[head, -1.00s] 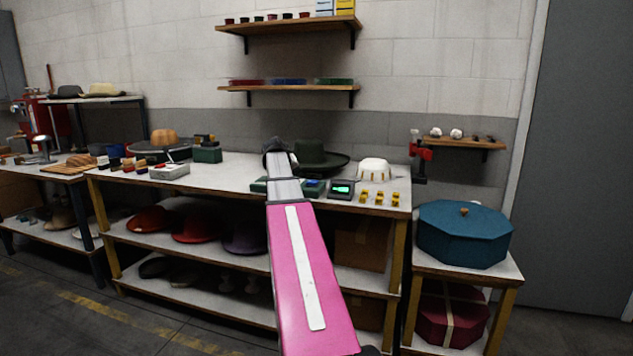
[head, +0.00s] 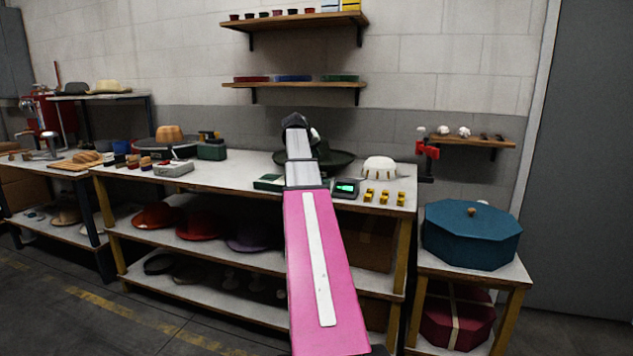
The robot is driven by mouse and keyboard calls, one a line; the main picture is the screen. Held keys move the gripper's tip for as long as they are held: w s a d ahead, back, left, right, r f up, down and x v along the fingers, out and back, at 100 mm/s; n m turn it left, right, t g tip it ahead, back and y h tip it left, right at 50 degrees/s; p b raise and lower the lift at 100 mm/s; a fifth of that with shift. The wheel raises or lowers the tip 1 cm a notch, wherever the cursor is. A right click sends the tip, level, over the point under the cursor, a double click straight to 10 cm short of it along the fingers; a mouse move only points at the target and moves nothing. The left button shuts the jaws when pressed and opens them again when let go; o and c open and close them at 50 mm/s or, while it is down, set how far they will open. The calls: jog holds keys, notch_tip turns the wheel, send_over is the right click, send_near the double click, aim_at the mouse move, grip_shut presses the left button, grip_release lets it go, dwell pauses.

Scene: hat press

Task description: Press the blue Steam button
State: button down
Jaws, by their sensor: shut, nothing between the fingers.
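I do not see the blue Steam button now; my pink and white arm covers the part of the bench where a small blue patch showed earlier. A dark box with a lit green display (head: 345,188) stands on the bench just right of my arm. A flat dark green box (head: 269,182) lies just left of my arm. A dark green hat (head: 337,160) sits behind the arm. My arm reaches forward over the bench and ends in a dark joint above the hat. My gripper's fingers are hidden behind the arm.
The workbench (head: 235,178) carries several yellow blocks (head: 384,197), a white hat form (head: 379,169) and a grey box (head: 173,168). A red clamp-like tool (head: 427,150) stands at the right end. A blue octagonal box (head: 470,236) sits on a side stand. Wall shelves hang above.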

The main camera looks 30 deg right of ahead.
jog(key=shift+f, duration=3.85)
jog(key=shift+f, duration=0.15)
jog(key=shift+f, duration=0.25)
jog(key=shift+f, duration=0.5)
jog(key=shift+r, duration=0.95)
jog(key=shift+r, duration=2.5)
